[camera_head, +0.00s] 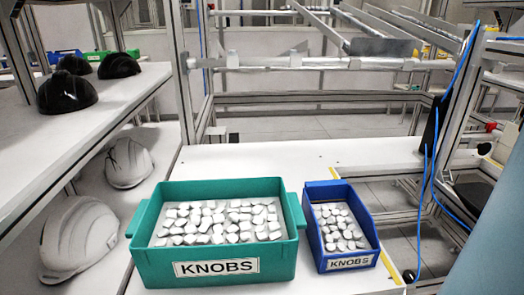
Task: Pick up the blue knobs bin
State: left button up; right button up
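The blue knobs bin (351,263) stands on the white table in the lower right middle of the head view. It is small, open at the top, holds many white knobs, and has a white label reading KNOBS on its front. A larger green knobs bin (154,263) stands close on its left, also full of white knobs and labelled KNOBS. Neither of my grippers shows in the view, and nothing is seen holding the blue bin.
The white table (262,160) is clear behind the bins. A shelf on the left holds black helmet shells (68,93) above and white ones (129,163) below. A metal frame with rails (300,63) stands behind. A blue cable (424,200) hangs at the right.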

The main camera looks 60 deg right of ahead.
aim_at(342, 234)
jog(key=z, duration=2.15)
jog(key=l+u, duration=0.6)
jog(key=u, duration=0.25)
